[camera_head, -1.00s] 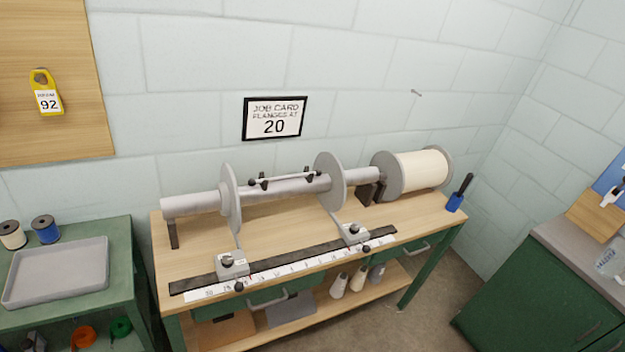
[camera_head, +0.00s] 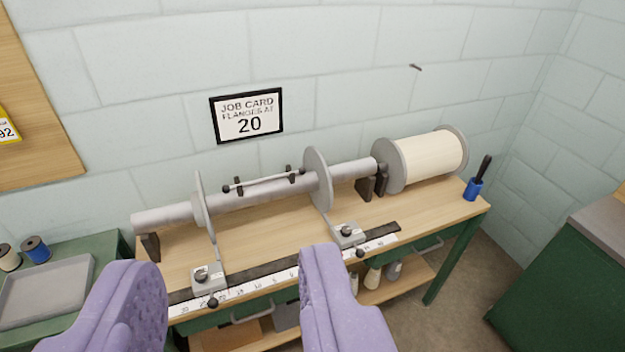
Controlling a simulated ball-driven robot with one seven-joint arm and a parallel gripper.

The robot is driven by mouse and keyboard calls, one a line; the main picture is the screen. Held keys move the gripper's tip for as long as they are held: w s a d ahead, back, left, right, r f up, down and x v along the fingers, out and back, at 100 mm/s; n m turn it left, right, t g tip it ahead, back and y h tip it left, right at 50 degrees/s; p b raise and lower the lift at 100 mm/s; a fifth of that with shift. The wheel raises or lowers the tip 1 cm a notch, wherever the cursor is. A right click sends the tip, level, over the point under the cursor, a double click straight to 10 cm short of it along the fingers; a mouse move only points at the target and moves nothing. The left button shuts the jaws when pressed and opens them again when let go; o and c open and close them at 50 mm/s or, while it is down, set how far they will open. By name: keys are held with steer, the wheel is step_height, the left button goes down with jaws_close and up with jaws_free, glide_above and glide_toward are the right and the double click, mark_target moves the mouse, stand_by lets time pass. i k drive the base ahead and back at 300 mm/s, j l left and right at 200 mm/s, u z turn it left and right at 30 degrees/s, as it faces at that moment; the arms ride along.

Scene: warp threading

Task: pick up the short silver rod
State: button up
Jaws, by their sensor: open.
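A short silver rod (camera_head: 265,181) with dark ball ends rests in two black clips above the thick grey beam tube (camera_head: 243,197). It lies between the left flange (camera_head: 201,199) and the right flange (camera_head: 318,180), nearly level. My gripper (camera_head: 231,262) shows as two purple fingers at the bottom of the view. The fingers are wide apart with nothing between them. They are in front of the bench and apart from the rod. Their lower parts run out of the picture.
A wooden bench (camera_head: 255,247) carries the beam, a ruler strip (camera_head: 245,287) and two flange stops. A cream-wound spool (camera_head: 432,158) and a blue brush pot (camera_head: 473,188) stand at the right. A grey tray (camera_head: 45,290) is at lower left. A job card (camera_head: 247,115) reads 20.

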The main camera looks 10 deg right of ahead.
mark_target(225, 189)
steer(key=u, duration=1.55)
steer(key=z, duration=1.55)
steer(key=i+l+u, duration=0.1)
steer(key=i, duration=0.45)
steer(key=i+l+u, duration=0.15)
steer(key=i+l, duration=0.15)
steer(key=i, duration=0.2)
steer(key=i+l+u, duration=0.1)
steer(key=i+l, duration=0.2)
steer(key=i, duration=0.2)
steer(key=i+l+u, duration=0.15)
steer(key=i+l, duration=0.2)
steer(key=i, duration=0.15)
